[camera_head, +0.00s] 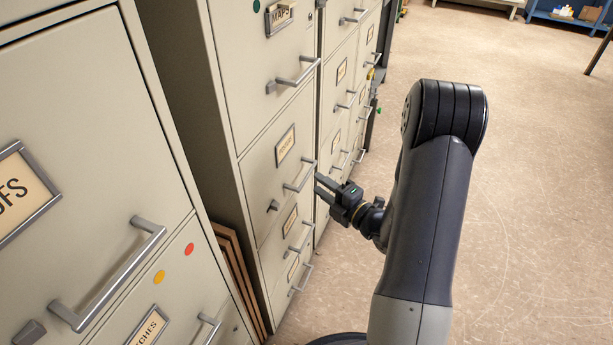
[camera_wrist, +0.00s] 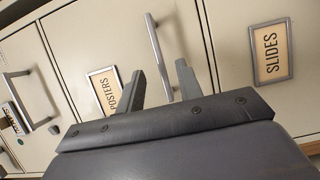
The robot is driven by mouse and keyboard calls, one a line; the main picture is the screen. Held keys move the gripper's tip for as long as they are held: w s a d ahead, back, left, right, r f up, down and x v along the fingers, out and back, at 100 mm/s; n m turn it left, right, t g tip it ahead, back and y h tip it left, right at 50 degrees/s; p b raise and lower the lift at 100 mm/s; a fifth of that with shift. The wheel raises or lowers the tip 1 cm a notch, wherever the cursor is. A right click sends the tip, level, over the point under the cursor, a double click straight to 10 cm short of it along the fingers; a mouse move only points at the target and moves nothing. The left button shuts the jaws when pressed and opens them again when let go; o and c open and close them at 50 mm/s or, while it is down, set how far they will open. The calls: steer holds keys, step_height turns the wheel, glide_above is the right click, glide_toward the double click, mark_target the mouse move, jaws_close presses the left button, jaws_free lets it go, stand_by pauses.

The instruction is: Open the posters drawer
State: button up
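The posters drawer (camera_head: 262,175) is in the tall beige cabinet in the head view, below the maps drawer, and looks shut. Its label (camera_wrist: 105,90) reads POSTERS in the wrist view. Its grey bar handle (camera_head: 299,177) also shows in the wrist view (camera_wrist: 156,48). My gripper (camera_head: 318,184) is just in front of the handle's right end. In the wrist view its two fingers (camera_wrist: 160,69) stand apart, with the bar between them in the picture. I cannot tell whether they touch it.
The maps drawer (camera_head: 280,52) with its handle is above. The slides drawer label (camera_wrist: 270,52) is beside the posters drawer in the wrist view. A nearer cabinet (camera_head: 90,110) fills the left. Open floor (camera_head: 535,190) lies to the right.

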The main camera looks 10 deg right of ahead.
mark_target(309, 177)
steer(key=x, duration=0.5)
steer(key=shift+w+a+b, duration=0.2)
steer(key=shift+w+b, duration=0.15)
steer(key=shift+c, duration=0.2)
jaws_close()
